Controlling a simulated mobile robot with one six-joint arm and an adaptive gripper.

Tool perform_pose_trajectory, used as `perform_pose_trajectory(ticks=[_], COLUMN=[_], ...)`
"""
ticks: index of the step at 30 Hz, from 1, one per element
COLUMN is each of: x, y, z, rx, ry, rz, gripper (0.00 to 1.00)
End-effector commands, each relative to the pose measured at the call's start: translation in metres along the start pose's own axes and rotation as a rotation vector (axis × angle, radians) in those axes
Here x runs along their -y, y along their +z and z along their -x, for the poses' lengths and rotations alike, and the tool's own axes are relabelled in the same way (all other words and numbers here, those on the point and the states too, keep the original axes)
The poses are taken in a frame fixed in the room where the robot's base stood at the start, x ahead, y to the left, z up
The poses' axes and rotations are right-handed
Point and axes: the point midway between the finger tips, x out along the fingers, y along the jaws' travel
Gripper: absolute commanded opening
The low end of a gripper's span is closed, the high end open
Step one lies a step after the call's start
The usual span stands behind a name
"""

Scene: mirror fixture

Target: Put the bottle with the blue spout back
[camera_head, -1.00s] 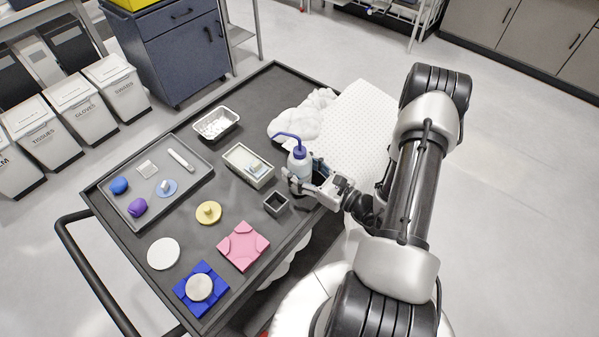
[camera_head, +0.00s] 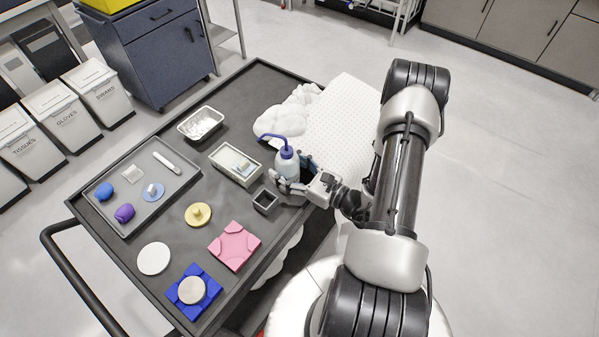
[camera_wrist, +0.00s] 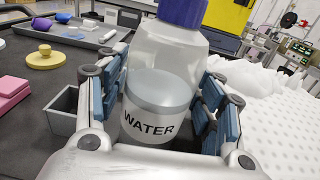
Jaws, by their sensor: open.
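The bottle with the blue spout (camera_head: 287,163) is clear with a blue cap and a bent blue spout. It is upright near the cart's right edge. In the wrist view the bottle (camera_wrist: 160,75) fills the middle, with a "WATER" label and liquid inside; its top is cut off. My gripper (camera_head: 289,184) reaches in from the right and is open, with a finger on each side of the bottle. In the wrist view my gripper's blue pads (camera_wrist: 162,105) lie very close to its sides; I cannot tell if they touch.
Beside the bottle on the cart (camera_head: 215,265) are a small open grey box (camera_head: 265,201), a rectangular container (camera_head: 236,165) and a white cloth (camera_head: 283,120). A white perforated sheet (camera_head: 345,115) lies behind. A grey tray (camera_head: 180,195), yellow knobbed disc (camera_head: 198,214) and pink block (camera_head: 235,247) are left.

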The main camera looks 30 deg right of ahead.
Motion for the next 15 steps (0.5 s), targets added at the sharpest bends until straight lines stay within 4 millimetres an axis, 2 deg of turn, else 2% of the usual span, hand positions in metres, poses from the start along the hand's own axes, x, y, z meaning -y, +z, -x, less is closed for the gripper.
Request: perform_pose_trajectory(ticks=[5, 15], x=[0.002, 0.002], y=[0.001, 0.002], z=[0.026, 0.093], rx=[-0.002, 0.000], ry=[-0.007, -0.007], rz=[-0.002, 0.000], gripper=[0.62, 0.62])
